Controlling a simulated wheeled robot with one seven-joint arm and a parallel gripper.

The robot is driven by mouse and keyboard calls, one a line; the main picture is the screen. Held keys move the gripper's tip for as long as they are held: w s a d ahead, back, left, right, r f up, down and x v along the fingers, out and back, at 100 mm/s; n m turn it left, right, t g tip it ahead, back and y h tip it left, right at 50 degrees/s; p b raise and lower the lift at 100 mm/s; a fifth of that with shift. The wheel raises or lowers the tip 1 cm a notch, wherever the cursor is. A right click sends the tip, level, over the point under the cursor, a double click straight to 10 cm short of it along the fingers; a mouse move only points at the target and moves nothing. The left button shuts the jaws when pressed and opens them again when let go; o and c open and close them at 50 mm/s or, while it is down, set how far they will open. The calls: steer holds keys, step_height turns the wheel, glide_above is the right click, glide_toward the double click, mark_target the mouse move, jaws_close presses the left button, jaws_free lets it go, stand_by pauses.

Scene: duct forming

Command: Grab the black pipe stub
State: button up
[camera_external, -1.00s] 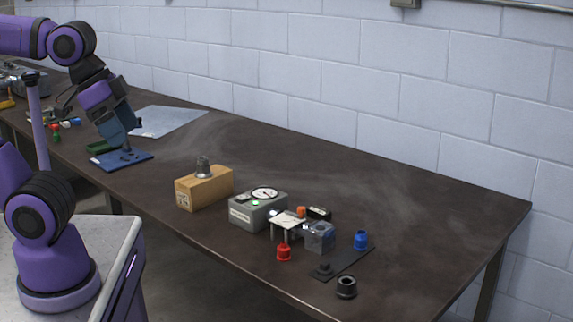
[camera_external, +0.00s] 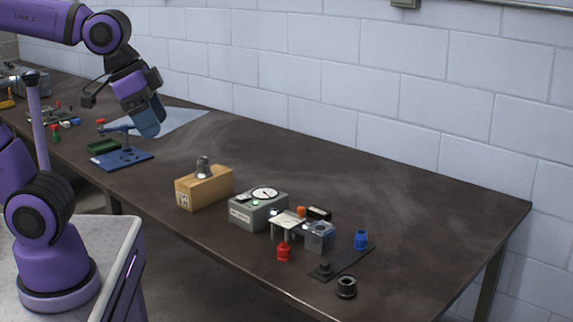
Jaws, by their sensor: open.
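The black pipe stub (camera_external: 346,287) stands upright near the front edge of the table at the right, its open round end facing up. My gripper (camera_external: 151,130) is far to the left of it, above the table beside a blue bench tool. The gripper is open, and I see nothing held in it. Its fingertips are small and partly merged in this view. A wide stretch of table and several objects lie between my gripper and the stub.
The blue bench tool (camera_external: 124,160) and a green tray (camera_external: 103,146) are close to the gripper. A wooden block (camera_external: 204,188), grey gauge box (camera_external: 257,212), red fitting (camera_external: 284,252), black plate (camera_external: 343,263) and blue fitting (camera_external: 361,239) stand along the front. The back right is clear.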

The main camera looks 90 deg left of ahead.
steer(key=w+a+f+n+g, duration=0.1)
steer(key=w+a+f+n, duration=0.1)
steer(key=w, duration=1.1)
steer(key=n+g, duration=0.4)
steer(key=n, duration=0.1)
glide_above(347, 281)
step_height(347, 281, down, 33)
step_height(347, 281, down, 11)
steer(key=shift+r, duration=0.1)
steer(key=c, duration=1)
